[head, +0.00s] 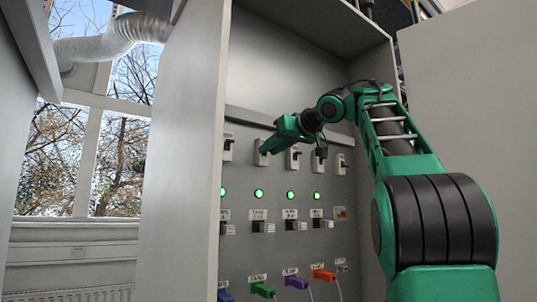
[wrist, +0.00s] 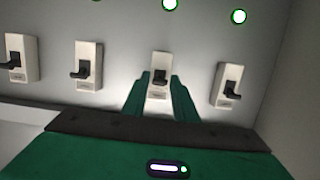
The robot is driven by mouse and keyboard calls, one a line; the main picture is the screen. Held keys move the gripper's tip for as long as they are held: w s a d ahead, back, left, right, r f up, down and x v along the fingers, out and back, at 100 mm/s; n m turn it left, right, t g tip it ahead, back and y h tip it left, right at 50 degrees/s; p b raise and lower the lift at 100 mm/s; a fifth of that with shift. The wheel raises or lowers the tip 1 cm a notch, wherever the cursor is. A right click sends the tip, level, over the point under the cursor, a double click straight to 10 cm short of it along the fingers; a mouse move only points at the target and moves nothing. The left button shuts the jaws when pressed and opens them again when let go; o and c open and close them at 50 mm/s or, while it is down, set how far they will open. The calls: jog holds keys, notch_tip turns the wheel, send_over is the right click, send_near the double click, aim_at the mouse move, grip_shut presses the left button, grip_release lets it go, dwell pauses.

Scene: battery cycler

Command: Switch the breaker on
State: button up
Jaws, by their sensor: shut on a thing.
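A row of white breakers with dark levers is mounted on the grey cabinet panel. My gripper (head: 266,150) reaches in from the right to the second breaker from the left (head: 259,158) in the head view. In the wrist view, my green fingers (wrist: 161,80) stand on both sides of this breaker (wrist: 158,98), closed in on its dark lever. The lever's exact position is partly hidden by the fingers in the head view. Other breakers show in the wrist view at left (wrist: 87,52) and right (wrist: 228,74).
Green lamps (head: 258,193) glow below the breakers, with black switches (head: 262,227) and coloured plugs (head: 262,289) lower down. The cabinet's left side wall (head: 183,150) stands near my gripper. The space in front of the panel is otherwise free.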

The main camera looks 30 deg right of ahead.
jog(key=shift+a+r, duration=0.1)
jog(key=shift+a, duration=0.05)
dwell(0.4)
jog(key=o, duration=1.1)
jog(key=shift+c, duration=0.2)
